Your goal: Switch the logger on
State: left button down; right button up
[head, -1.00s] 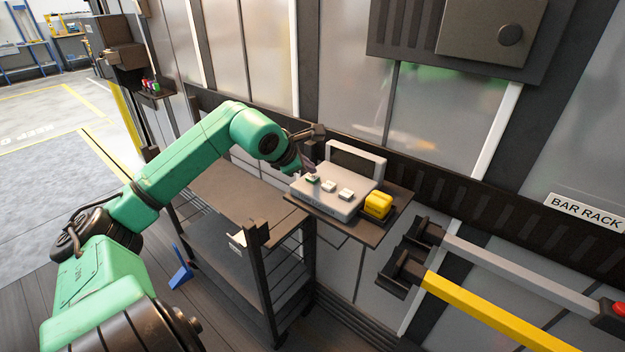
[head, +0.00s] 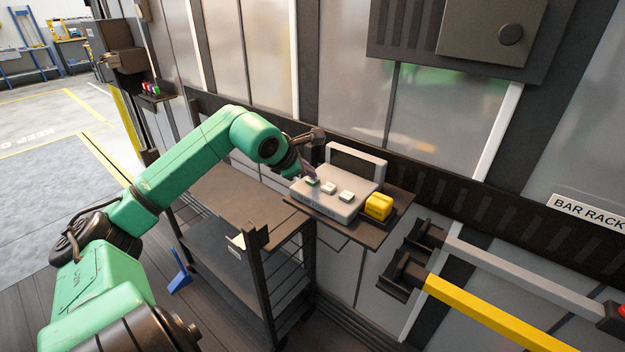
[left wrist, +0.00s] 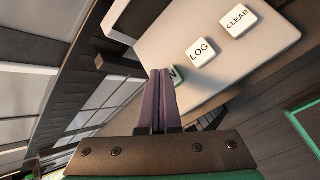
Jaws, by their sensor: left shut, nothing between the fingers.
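The logger (head: 322,207) is a pale grey box with a raised framed screen (head: 351,168) at its back, standing on a small shelf. Its top has three keys in a row. The leftmost key (head: 312,182) is green; in the left wrist view it (left wrist: 179,74) shows a letter N, the rest hidden by my fingers. Beside it are white LOG (left wrist: 201,49) and CLEAR (left wrist: 238,20) keys. My left gripper (head: 306,172) is shut and empty, its fingertips (left wrist: 162,72) at the green key. I cannot tell whether they touch it. My right gripper is not in view.
A yellow block (head: 378,207) sits right of the logger on the shelf (head: 350,231). A dark cart (head: 225,205) stands below my left arm. Bar rack holders (head: 405,268) with a grey and a yellow bar (head: 500,318) are at right. The dock door is behind.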

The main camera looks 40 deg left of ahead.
aim_at(309, 180)
pick_arm(q)
jog(key=shift+f+b, duration=0.35)
jog(key=shift+b, duration=0.05)
jog(key=shift+r, duration=0.1)
dwell(0.5)
jog(key=shift+r+p, duration=0.4)
jog(key=shift+r, duration=0.5)
jog(key=shift+r, duration=0.1)
jog(key=shift+r+p, duration=1.45)
jog(key=shift+r, duration=1)
jog(key=shift+f, duration=0.15)
